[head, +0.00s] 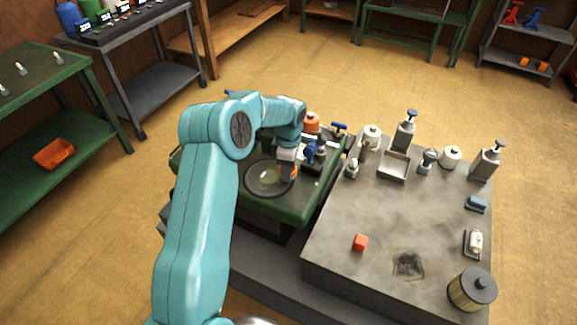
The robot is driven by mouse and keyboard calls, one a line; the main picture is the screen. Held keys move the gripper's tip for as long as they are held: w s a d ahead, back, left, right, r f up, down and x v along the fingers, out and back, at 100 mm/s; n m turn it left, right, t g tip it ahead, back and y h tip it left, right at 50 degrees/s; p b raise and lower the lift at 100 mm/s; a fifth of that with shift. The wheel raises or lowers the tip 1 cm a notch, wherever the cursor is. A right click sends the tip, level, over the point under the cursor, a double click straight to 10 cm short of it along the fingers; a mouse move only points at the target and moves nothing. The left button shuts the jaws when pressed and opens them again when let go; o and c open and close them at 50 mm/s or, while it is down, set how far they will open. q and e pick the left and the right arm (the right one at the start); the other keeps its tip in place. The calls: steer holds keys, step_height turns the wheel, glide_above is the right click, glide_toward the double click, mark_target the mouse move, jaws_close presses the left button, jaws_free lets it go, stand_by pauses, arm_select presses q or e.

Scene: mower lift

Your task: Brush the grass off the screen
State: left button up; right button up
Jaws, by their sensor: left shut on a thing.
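The green mower deck (300,212) stands left of the grey bench. On it lies a round dark screen (258,190) with a dark rim and a small pale patch, perhaps grass, near its middle. My left arm reaches over the deck from the lower left. My left gripper (287,168) points down at the right part of the screen. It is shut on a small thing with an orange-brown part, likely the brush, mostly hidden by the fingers. I cannot tell whether it touches the screen. My right gripper is not in view.
Blue-handled parts and an orange cap (312,121) stand close behind the gripper.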

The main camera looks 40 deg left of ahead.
arm_select(q)
steer(key=shift+f+b, duration=1)
steer(key=shift+f, duration=0.15)
